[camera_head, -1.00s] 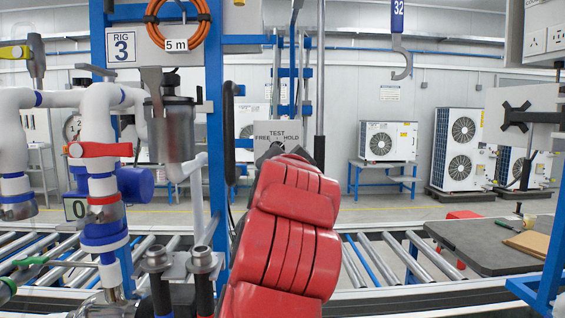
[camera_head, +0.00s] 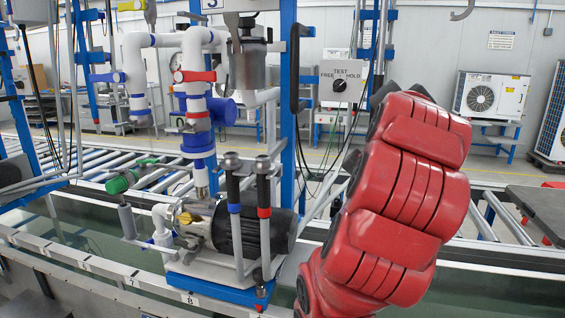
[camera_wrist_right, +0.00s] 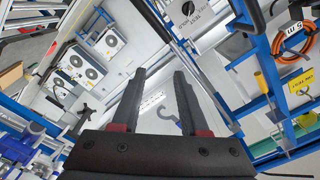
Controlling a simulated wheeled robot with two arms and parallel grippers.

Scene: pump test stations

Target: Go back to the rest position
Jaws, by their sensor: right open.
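My right arm (camera_head: 395,200), red and segmented, stands raised and bent at the right of the head view. Its gripper does not show there. In the wrist view my right gripper (camera_wrist_right: 157,78) is open, with two dark fingers apart and nothing between them. Beyond the fingers are a pale wall and a grey hook (camera_wrist_right: 168,117), both clear of the fingers. My left gripper is in neither view. The arm hides part of the rig and the trough behind it.
A pump (camera_head: 235,228) with white pipes (camera_head: 140,80) stands on a blue-edged base over a long water trough (camera_head: 100,243). A TEST FREE/HOLD box (camera_head: 342,82) is behind, beside a blue post (camera_head: 288,110). Roller conveyors (camera_head: 100,165) run behind. A dark bench top (camera_head: 540,212) is at right.

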